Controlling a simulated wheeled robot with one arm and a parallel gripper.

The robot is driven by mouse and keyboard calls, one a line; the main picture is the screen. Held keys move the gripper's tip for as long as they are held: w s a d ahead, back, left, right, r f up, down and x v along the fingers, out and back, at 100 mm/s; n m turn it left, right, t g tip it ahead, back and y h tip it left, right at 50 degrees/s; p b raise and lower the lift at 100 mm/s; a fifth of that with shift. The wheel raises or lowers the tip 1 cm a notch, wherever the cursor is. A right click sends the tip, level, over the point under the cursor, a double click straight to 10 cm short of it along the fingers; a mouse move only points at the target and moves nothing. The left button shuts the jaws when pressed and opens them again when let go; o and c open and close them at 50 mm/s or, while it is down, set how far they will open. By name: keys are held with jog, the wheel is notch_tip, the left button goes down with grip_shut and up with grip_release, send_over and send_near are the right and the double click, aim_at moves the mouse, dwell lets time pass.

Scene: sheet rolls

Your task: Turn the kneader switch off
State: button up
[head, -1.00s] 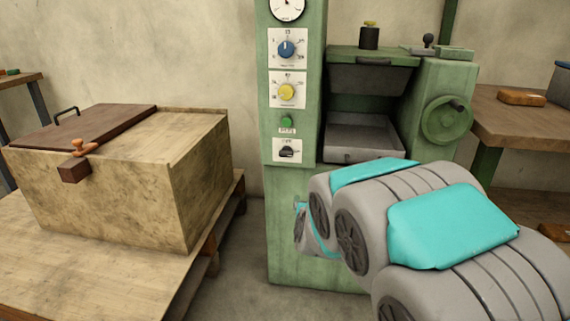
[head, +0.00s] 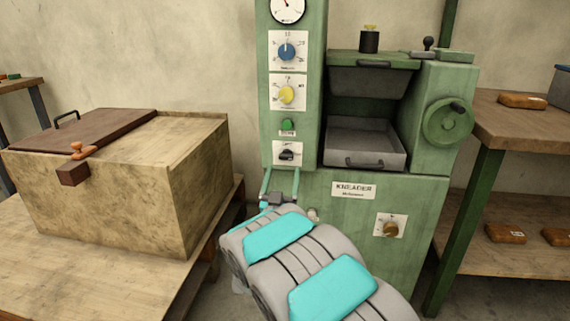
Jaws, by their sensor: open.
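The green machine bears a white label reading KNEADER (head: 353,190). Below that label is a brass-coloured knob (head: 390,229) on a white plate; its marks are too small to read. On the machine's left column, a black rotary switch (head: 287,154) sits on another white plate below a green button (head: 288,126). I cannot tell from the lettering which of the two is the kneader switch. My gripper (head: 281,173) is open and empty, its two fingers pointing up just below the black switch's plate. Contact with the panel cannot be told.
A blue knob (head: 287,51), a yellow knob (head: 286,95) and a gauge (head: 288,8) are higher on the column. A tray (head: 365,145) and a handwheel (head: 448,121) are to the right. A wooden box (head: 200,170) stands at left; a workbench (head: 520,125) at right.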

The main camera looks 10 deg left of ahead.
aim_at(286, 157)
jog(key=shift+x, duration=2.25)
jog(key=shift+f, duration=0.1)
grip_shut()
